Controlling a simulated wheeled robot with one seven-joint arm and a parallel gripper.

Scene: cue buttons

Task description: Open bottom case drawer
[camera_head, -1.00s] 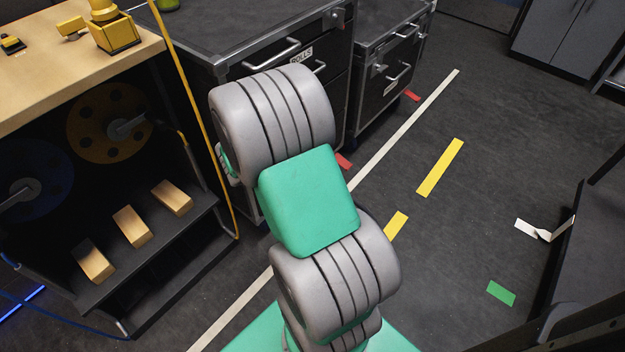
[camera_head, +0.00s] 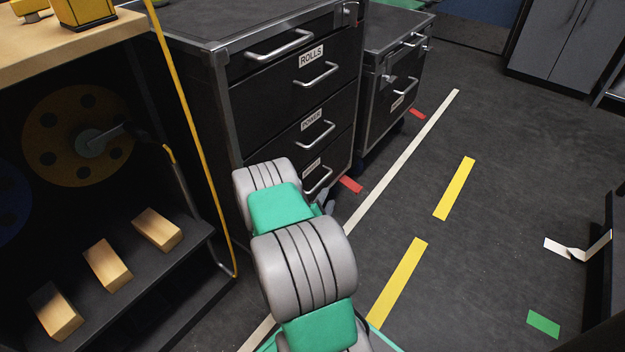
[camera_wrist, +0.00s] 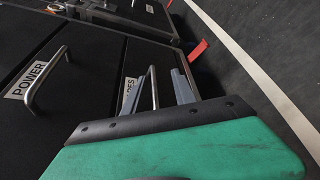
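The black case (camera_head: 292,100) has stacked drawers with silver handles, all of which look shut. Its bottom drawer handle (camera_head: 319,181) is just above and behind my wrist in the head view. In the wrist view this bar handle (camera_wrist: 154,88) stands between the two grey fingers of my gripper (camera_wrist: 160,78). The fingers are apart, one on each side of the bar; I cannot tell whether either touches it. The left finger partly covers the bottom drawer's label (camera_wrist: 127,90). In the head view my arm hides most of the gripper.
The drawer above, labelled POWER (camera_wrist: 27,80), has its own handle (camera_head: 316,135). A second black case (camera_head: 390,90) stands behind. A wooden bench with a shelf of wooden blocks (camera_head: 107,264) and a yellow cable (camera_head: 190,120) are at left.

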